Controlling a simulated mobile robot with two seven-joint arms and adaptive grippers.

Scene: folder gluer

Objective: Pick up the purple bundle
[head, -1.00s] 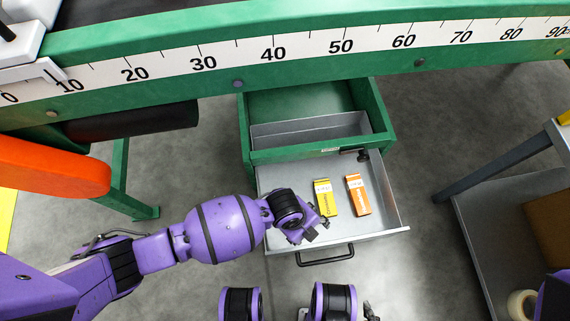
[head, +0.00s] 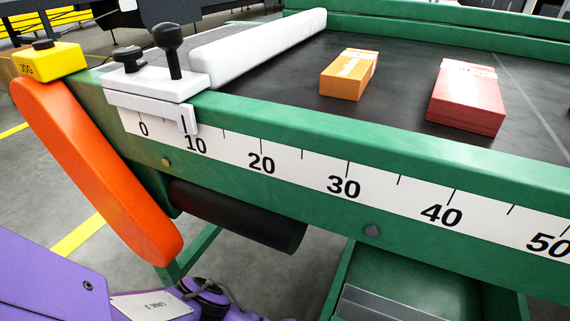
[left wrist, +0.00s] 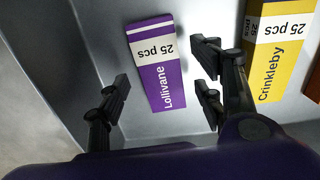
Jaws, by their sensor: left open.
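The purple bundle (left wrist: 163,82) has a white band reading "25 pcs" and the name Lollivane. It lies flat on the grey drawer floor in the left wrist view. My left gripper (left wrist: 165,92) is open, with one finger to each side of the bundle. The fingers appear apart from it; I cannot tell how high they are above it. In the head view the bundle and the left gripper are out of frame. My right gripper is not in view.
A yellow Crinkleby bundle (left wrist: 272,62) lies right of the right finger. The drawer wall (left wrist: 45,62) is at left. Above, the green machine edge (head: 330,150) carries a ruler; orange (head: 349,76) and red (head: 466,98) bundles sit on the belt.

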